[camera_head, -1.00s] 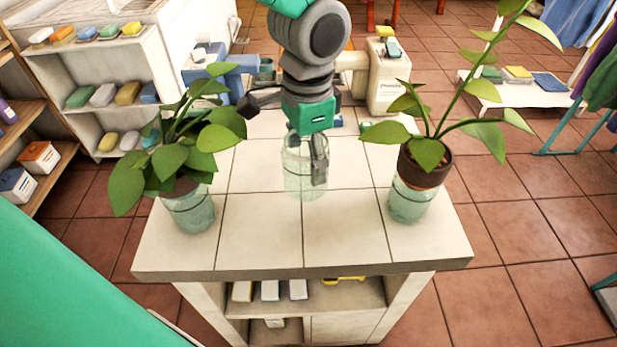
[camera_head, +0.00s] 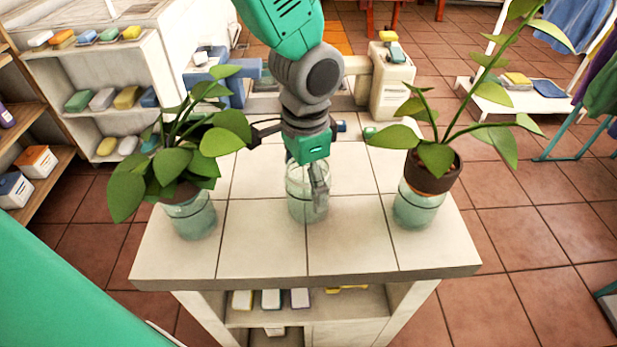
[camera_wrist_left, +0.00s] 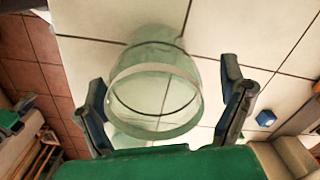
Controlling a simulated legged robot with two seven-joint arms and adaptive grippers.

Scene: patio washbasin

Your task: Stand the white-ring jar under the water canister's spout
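A clear glass jar (camera_head: 300,205) stands upright in the middle of the tiled counter. A beige canister (camera_head: 390,92) with a label stands at the back right, and a blue vessel (camera_head: 238,85) at the back left. No spout is clearly visible. My right gripper is not in view.
Two more jars hold leafy plants: one at the left (camera_head: 190,217), one at the right (camera_head: 417,208). Their leaves spread towards my arm. A small blue item (camera_wrist_left: 265,118) lies on the counter (camera_head: 260,255). The front of the counter is bare.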

